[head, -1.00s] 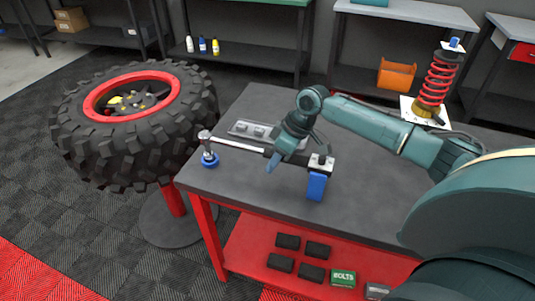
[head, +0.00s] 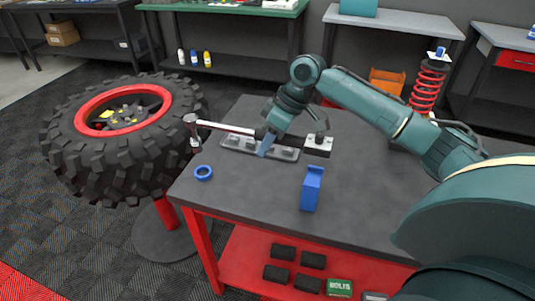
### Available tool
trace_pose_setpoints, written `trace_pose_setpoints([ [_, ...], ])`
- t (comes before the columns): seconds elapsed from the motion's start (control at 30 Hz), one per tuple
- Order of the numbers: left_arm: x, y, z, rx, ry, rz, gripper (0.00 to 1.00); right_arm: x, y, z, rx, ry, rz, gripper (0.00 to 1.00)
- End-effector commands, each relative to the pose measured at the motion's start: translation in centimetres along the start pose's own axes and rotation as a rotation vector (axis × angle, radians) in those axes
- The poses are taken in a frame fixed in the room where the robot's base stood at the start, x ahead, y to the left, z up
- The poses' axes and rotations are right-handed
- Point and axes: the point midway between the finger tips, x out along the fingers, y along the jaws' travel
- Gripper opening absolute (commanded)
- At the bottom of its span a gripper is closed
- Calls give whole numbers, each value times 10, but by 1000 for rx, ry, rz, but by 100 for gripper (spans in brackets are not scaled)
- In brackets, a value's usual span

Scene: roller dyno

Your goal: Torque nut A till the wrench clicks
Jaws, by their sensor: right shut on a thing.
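My right gripper (head: 268,142) is shut on the torque wrench (head: 230,128) at its handle, above the dark workbench (head: 255,210). The knobby tyre (head: 75,155) with a red rim (head: 140,122) stands on a red post left of the bench. I cannot tell which nut in its dark hub is nut A. My left gripper is out of view.
A grey tray (head: 258,147) with small parts lies on the bench under the wrench. A red coil spring unit (head: 425,90) stands at the bench's back right. An orange bin (head: 386,82) and several bottles sit on shelves behind.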

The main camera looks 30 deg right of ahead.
Motion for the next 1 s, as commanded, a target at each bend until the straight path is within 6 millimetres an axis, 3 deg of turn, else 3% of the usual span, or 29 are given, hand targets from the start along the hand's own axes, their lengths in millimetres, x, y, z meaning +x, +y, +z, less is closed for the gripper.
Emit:
trace_pose_setpoints([
  [0.43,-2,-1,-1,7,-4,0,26,-8,-1,-4,-2,4,2,0],
  [1.0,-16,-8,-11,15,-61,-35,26,-38,-8,-16,-2,3,1,0],
])
